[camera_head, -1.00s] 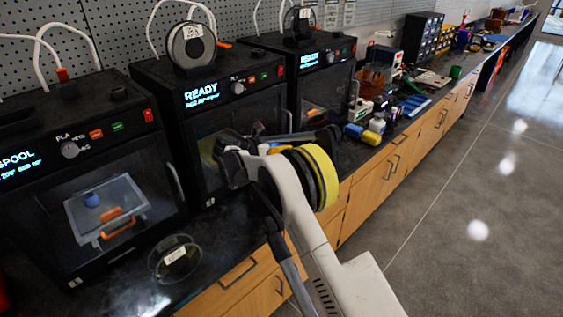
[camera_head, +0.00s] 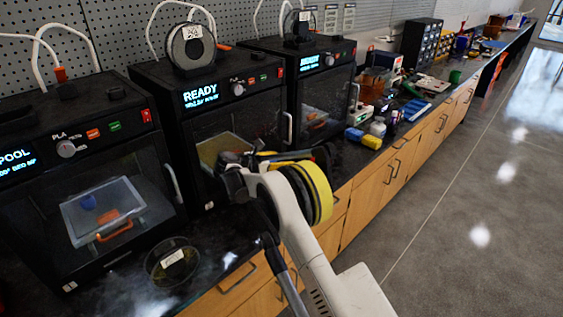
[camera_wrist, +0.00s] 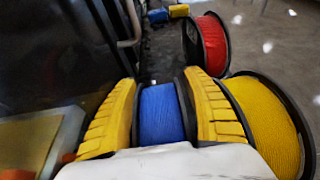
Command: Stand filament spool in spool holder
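Two yellow ribbed fingers of my gripper (camera_wrist: 165,100) flank a blue filament spool (camera_wrist: 160,115) closely in the wrist view; whether they press on it is unclear. In the head view my gripper (camera_head: 280,160) is over the counter, partly hidden by my arm, and the blue spool is not clearly visible. A yellow spool (camera_wrist: 262,120) stands upright just right of the right finger. It also shows in the head view (camera_head: 319,192). A red spool (camera_wrist: 213,45) stands beyond it. A small black fitting on top of the left printer, likely the spool holder (camera_head: 67,91), holds no spool.
The left printer (camera_head: 25,115), middle printer (camera_head: 160,95) and right printer (camera_head: 270,60) line the wall. A grey spool (camera_head: 190,46) stands on the middle one. A clear round labelled item (camera_head: 170,268) lies on the counter's front.

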